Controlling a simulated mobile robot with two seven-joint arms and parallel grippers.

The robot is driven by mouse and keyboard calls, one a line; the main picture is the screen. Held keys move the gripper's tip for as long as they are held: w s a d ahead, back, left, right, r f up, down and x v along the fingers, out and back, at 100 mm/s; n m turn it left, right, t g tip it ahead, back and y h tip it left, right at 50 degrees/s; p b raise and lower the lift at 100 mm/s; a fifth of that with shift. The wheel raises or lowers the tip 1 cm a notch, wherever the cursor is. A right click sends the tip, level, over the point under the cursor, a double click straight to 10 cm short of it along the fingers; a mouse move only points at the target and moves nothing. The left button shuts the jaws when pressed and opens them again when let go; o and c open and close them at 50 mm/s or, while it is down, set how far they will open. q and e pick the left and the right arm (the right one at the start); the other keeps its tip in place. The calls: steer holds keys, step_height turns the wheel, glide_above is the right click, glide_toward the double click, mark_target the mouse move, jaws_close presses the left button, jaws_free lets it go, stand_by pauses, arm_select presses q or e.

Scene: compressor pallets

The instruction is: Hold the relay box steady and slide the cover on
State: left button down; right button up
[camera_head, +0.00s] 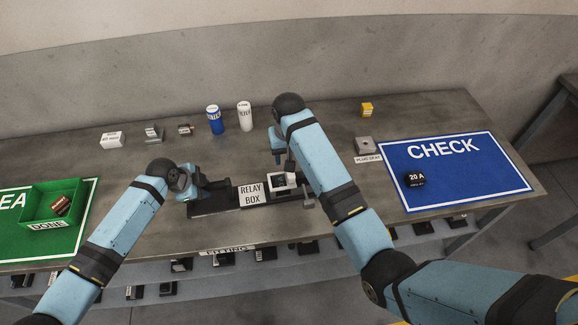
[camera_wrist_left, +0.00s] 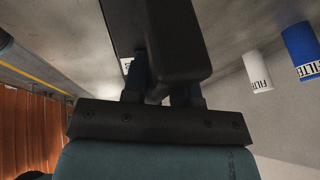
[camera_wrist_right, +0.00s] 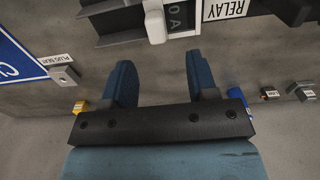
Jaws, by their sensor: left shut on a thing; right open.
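The relay box (camera_head: 222,199) is a long dark tray at the front middle of the table, with a white RELAY BOX label (camera_head: 251,194). My left gripper (camera_head: 193,187) is at its left end. In the left wrist view my left gripper (camera_wrist_left: 160,90) is shut on a dark block-like part (camera_wrist_left: 176,42). A pale frame-like piece (camera_head: 283,181) sits at the right part of the box; I cannot tell whether it is the cover. It also shows in the right wrist view (camera_wrist_right: 155,22). My right gripper (camera_wrist_right: 163,82) is open and empty, just behind that piece.
A blue CHECK mat (camera_head: 470,174) with a black 20 A part (camera_head: 414,178) lies right. A PLUG SEAT block (camera_head: 365,145) is beside it. Two filters (camera_head: 214,120) and small parts stand at the back. A green DONE bin (camera_head: 77,187) is left.

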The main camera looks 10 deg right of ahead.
arm_select(q)
steer(key=shift+s+f, duration=0.3)
steer(key=shift+f, duration=0.15)
arm_select(e)
steer(key=shift+r, duration=1.4)
arm_select(q)
steer(key=c, duration=0.9)
jaws_free()
steer(key=shift+w, duration=0.1)
steer(key=shift+c, duration=0.2)
steer(key=shift+o, duration=0.6)
steer(key=shift+w, duration=0.1)
steer(key=shift+w+r, duration=0.1)
steer(key=shift+r, duration=0.1)
steer(key=v, duration=1.2)
steer(key=shift+a, duration=0.1)
